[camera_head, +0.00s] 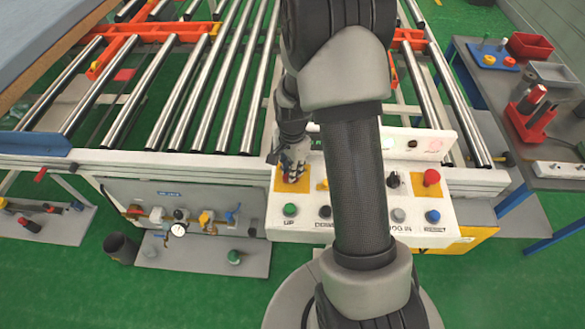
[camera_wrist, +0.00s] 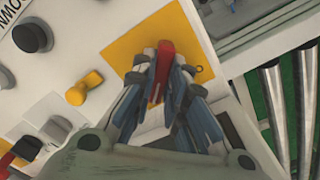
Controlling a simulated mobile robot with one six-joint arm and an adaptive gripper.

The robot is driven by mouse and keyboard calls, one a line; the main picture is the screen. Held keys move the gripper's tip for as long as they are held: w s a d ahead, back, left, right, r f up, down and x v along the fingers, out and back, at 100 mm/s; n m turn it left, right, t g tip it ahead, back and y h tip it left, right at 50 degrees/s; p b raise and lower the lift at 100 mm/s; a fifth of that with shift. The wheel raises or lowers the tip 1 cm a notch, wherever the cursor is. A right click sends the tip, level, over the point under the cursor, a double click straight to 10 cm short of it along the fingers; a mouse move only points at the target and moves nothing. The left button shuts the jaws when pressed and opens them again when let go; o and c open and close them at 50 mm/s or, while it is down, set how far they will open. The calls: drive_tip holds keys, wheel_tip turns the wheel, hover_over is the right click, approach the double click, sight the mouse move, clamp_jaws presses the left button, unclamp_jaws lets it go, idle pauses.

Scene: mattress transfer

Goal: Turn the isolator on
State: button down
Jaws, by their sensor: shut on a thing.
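The isolator is a red handle (camera_wrist: 166,52) on a yellow plate (camera_wrist: 130,52) in the wrist view. My gripper (camera_wrist: 163,78) has its two fingers on either side of the red handle and is shut on it. The handle's lower part is hidden between the fingers. In the camera_head view my gripper (camera_head: 292,167) points down over the yellow plate (camera_head: 279,184) at the left end of the white control panel (camera_head: 270,222). The red handle is hidden there by my gripper.
The panel carries a green button (camera_head: 290,210), a blue button (camera_head: 433,217) and a red mushroom knob (camera_head: 431,177). A yellow knob (camera_wrist: 85,87) sits beside the plate in the wrist view. Metal rollers (camera_head: 200,90) lie behind the panel. A side table (camera_head: 480,85) stands at the right.

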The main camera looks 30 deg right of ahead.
idle(0.4)
drive_tip(key=c, duration=1.6)
unclamp_jaws()
drive_tip(key=shift+r, duration=0.15)
wheel_tip(320, 180, up, 12)
